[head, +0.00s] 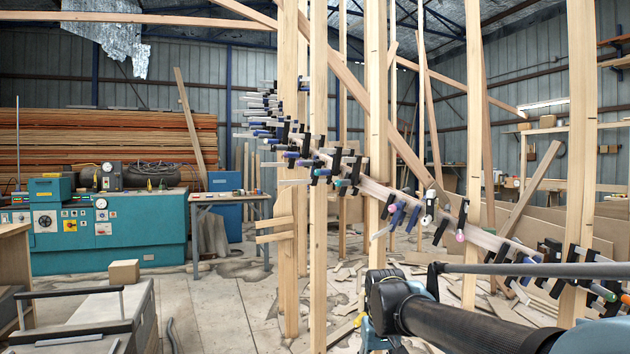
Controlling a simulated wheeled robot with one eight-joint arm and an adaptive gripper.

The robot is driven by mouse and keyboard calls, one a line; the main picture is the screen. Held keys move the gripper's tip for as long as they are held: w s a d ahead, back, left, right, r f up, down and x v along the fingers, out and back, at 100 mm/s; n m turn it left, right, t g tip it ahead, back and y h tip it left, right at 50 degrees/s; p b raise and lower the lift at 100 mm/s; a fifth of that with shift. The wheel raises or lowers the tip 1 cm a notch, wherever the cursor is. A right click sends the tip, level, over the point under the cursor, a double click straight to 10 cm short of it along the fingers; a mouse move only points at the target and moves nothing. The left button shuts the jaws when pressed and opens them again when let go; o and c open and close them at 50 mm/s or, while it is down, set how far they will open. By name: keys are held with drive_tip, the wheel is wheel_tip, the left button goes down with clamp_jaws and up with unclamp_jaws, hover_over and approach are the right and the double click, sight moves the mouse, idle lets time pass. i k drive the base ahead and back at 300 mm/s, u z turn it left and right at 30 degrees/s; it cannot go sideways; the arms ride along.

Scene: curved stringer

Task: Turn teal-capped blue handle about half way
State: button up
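A long row of bar clamps is fixed along a curved wooden stringer (485,240) that descends from upper left to lower right. Their handles have caps of different colours. A handle with a green or teal end (606,294) is near the right edge. They are too small to tell which is the teal-capped blue one. My dark arm enters at lower right, in front of the stringer's lower part. I cannot make out my gripper's fingers.
Upright timber posts (376,130) stand close around the stringer, with slanted braces between them. Wood scraps lie on the floor behind. A teal machine (135,230) and a small metal table (230,198) stand at left. A grey bench (85,322) is at lower left.

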sight(324, 172)
drive_tip(key=u, duration=0.8)
drive_tip(key=k, duration=0.65)
drive_tip(key=u, duration=0.25)
drive_tip(key=i, duration=1)
